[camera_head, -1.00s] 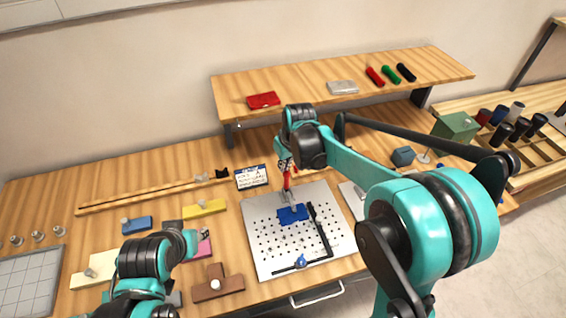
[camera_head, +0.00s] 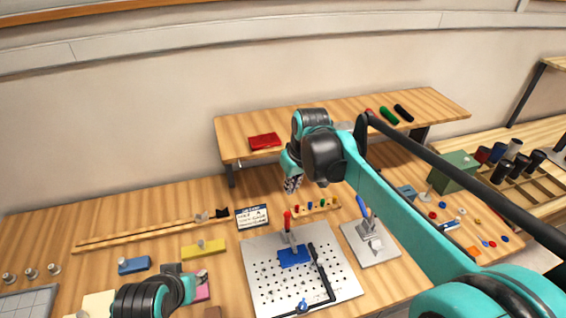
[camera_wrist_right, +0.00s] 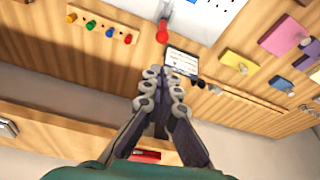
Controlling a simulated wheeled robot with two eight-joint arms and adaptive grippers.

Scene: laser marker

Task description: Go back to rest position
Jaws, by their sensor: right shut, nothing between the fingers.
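My right gripper (camera_head: 292,184) hangs in the air above the table, behind the perforated plate (camera_head: 262,289) and in front of the raised shelf. In the right wrist view the right gripper (camera_wrist_right: 161,82) has its fingers together with nothing between them. On the plate sit a blue block (camera_head: 294,256) and a clamp with a red handle (camera_head: 288,222); the gripper is apart from both. My left arm shows at the bottom left, with the tip of its gripper (camera_head: 200,277) near the pink piece; its jaw opening is too small to judge.
The raised shelf (camera_head: 230,142) holds a red box (camera_head: 264,142) and several handles. A label card (camera_head: 252,216), a pegged strip (camera_head: 318,209) and a second clamp with a blue handle (camera_head: 362,208) stand near the plate. A green box (camera_head: 455,170) is at right.

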